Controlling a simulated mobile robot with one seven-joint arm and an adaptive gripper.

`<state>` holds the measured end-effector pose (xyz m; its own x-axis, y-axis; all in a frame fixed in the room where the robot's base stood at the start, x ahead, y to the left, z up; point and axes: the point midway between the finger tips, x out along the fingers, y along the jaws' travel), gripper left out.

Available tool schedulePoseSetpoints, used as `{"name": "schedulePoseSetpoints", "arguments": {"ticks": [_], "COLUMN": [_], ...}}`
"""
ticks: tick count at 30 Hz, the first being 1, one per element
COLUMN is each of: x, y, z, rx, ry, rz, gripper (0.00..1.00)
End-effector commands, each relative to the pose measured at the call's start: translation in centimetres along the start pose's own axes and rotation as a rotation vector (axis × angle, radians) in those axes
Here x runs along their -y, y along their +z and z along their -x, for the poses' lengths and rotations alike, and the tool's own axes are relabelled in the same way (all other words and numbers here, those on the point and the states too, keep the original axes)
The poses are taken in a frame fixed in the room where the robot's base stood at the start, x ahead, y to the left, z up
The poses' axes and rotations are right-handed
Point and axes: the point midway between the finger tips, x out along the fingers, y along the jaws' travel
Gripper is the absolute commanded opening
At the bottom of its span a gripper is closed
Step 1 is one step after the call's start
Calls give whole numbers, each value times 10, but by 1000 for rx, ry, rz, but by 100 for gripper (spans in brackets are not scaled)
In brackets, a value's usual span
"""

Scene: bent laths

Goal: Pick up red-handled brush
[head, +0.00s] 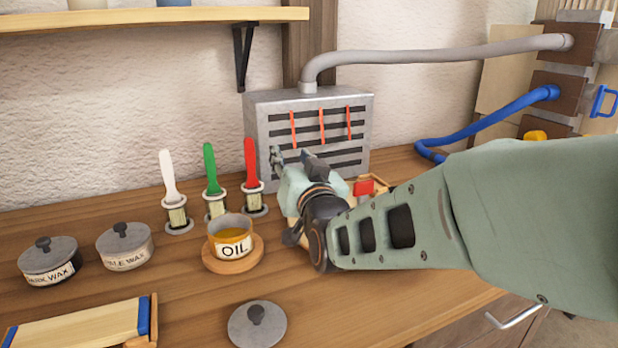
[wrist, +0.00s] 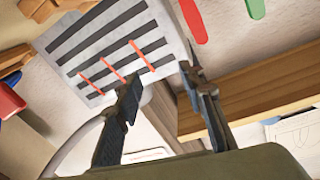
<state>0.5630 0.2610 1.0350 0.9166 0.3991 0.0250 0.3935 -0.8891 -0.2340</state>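The red-handled brush (head: 251,165) stands upright in a small light holder on the bench, handle up, at the right end of a row of brushes. In the wrist view its red handle (wrist: 192,18) shows in part at the top edge, beyond and to the right of the fingertips. My gripper (head: 291,158) is just right of the brush in the head view, in front of the grey vented box. Its two fingers (wrist: 160,77) are apart with nothing between them. The gripper does not appear to touch the brush.
A green-handled brush (head: 211,170) and a white-handled brush (head: 169,178) stand to the left. An oil pot (head: 231,240) on a wooden disc sits in front. The grey vented box (head: 262,110) stands behind. Lidded wax tins (head: 49,262) are at left; a loose lid (head: 257,325) lies in front.

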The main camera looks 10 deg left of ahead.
Motion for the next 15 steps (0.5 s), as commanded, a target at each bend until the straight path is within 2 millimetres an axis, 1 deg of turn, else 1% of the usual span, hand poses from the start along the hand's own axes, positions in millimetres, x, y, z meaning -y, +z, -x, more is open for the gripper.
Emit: {"name": "schedulePoseSetpoints", "arguments": {"ticks": [1, 3, 6, 8, 15], "x": [28, 50, 67, 71, 74], "y": [0, 7, 13, 16, 21], "z": [2, 4, 3, -1, -36], "rx": [7, 21, 32, 34, 40], "ry": [-55, -99, -136, -145, -142], "rz": [70, 150, 216, 233, 236], "gripper": [36, 36, 36, 36, 36]}}
